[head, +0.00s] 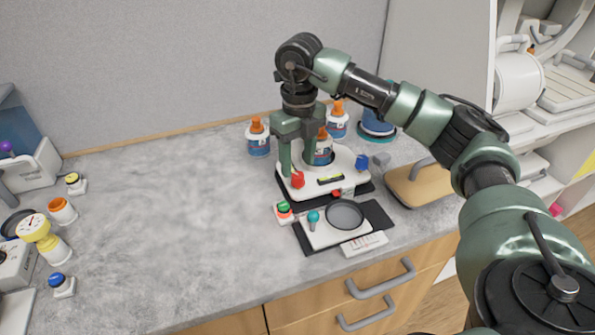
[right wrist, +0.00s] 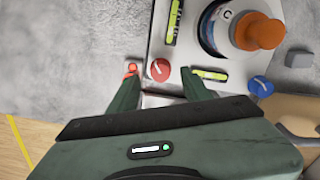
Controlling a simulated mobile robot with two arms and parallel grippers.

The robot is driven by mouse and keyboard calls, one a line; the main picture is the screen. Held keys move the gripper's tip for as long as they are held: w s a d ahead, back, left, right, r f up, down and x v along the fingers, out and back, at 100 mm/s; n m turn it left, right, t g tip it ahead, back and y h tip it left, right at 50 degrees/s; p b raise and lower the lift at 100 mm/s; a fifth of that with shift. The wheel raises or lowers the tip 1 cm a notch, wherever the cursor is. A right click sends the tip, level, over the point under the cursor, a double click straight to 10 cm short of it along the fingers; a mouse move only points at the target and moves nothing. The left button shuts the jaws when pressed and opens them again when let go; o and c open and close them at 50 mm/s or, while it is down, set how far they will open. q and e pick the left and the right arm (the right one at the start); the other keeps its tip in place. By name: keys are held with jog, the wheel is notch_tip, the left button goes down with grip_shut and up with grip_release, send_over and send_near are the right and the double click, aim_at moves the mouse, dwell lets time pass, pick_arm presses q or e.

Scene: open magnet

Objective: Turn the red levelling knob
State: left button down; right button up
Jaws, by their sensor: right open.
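The red levelling knob (head: 297,180) sits on the front left corner of a white instrument base (head: 345,160). In the right wrist view the red knob (right wrist: 159,70) is round with a pale pointer line. My right gripper (head: 296,158) points down over that corner from above. Its jaws (right wrist: 160,82) are open, one finger on each side of the knob, with visible gaps. I cannot tell how far the tips are above the base. A blue knob (head: 361,161) is on the base's right side. My left gripper is not in view.
Spirit levels (right wrist: 210,74) lie on the base. Orange-capped bottles (head: 258,138) stand behind and on it. In front are a balance-like unit with a round dark pan (head: 345,214) and a green button (head: 284,208). The counter's (head: 170,190) middle left is clear.

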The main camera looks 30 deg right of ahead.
aim_at(298, 174)
notch_tip(298, 174, up, 4)
jog(key=shift+r, duration=0.1)
dwell(0.5)
